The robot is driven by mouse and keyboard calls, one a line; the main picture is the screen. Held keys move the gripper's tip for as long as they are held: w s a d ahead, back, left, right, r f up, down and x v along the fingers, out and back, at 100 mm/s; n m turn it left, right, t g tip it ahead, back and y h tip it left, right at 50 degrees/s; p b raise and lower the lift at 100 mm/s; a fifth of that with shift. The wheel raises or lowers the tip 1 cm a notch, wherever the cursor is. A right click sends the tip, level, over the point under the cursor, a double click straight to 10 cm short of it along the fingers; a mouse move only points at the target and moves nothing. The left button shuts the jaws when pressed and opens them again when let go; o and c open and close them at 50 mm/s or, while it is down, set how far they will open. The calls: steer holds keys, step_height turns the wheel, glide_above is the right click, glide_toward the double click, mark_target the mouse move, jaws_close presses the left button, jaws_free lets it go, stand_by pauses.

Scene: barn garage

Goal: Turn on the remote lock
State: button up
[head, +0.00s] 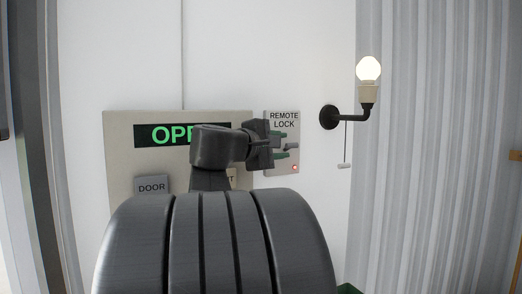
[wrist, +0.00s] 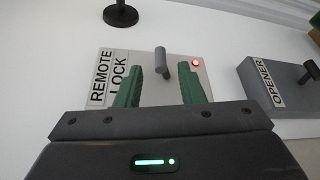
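The remote lock (head: 284,120) is a small grey wall plate labelled "REMOTE LOCK", and it also fills the middle of the wrist view (wrist: 122,62). A grey lever (wrist: 161,60) sticks out of it, and it shows in the head view too (head: 291,147). A red light (wrist: 195,62) glows on the plate beside the lever; it also shows in the head view (head: 294,167). My gripper (wrist: 159,72) is open in front of the plate, its green fingers on either side of the lever's line. I see no contact with the lever. The gripper (head: 283,144) also shows in the head view.
A larger panel (head: 120,165) with a green lit sign, partly hidden by my arm, and a "DOOR" box (head: 152,187) is left of the lock. A lit bulb lamp (head: 368,70) with a pull cord is to the right. A grey "OPENER" box (wrist: 285,85) sits close by.

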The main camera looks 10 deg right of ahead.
mark_target(287, 145)
steer(key=b+v, duration=0.1)
steer(key=v, duration=0.7)
steer(key=p+x, duration=0.2)
steer(key=x, duration=1.1)
steer(key=shift+w+d+f+p, duration=0.1)
steer(key=shift+w+d+p, duration=0.2)
steer(key=shift+p, duration=0.05)
